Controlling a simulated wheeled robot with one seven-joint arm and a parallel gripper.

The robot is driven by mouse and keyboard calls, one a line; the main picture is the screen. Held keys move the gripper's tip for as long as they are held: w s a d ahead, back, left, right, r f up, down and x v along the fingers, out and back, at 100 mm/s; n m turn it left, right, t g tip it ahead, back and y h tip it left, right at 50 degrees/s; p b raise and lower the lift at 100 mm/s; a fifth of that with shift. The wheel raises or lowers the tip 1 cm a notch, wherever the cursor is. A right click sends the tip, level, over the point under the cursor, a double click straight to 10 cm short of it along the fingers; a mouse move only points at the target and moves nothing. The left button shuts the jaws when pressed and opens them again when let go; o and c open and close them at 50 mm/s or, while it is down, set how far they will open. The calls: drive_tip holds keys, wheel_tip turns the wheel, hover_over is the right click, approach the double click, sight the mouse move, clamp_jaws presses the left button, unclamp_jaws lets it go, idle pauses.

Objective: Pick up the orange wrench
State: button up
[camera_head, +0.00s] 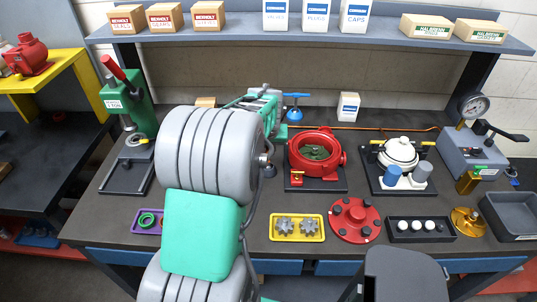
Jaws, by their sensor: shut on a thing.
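The orange wrench (365,128) shows as a long, thin orange bar behind the red round housing, running left to right along the back of the bench. Its right end reaches towards the grey gauge unit. My gripper (281,130) is at the bar's left end, shut on it. My grey and green arm hides most of the gripper, so the exact grip on the wrench does not show. I cannot tell how high the wrench is above the bench.
A red housing (316,152) and a white pump (399,154) stand in front of the wrench. A blue-handled valve (295,107) and a white box (348,107) are close behind it. A grey gauge unit (470,155) is at right. A shelf (330,41) with boxes hangs above.

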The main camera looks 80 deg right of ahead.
clamp_jaws()
drive_tip(key=shift+r, duration=0.1)
idle(0.9)
drive_tip(key=shift+d+r, duration=0.1)
drive_tip(key=shift+r, duration=0.35)
drive_tip(key=s+a+r+b, duration=0.5)
drive_tip(key=s+a+r, duration=0.1)
drive_tip(key=a+r, duration=0.6)
drive_tip(key=shift+s+a, duration=0.3)
drive_tip(key=shift+s, duration=0.05)
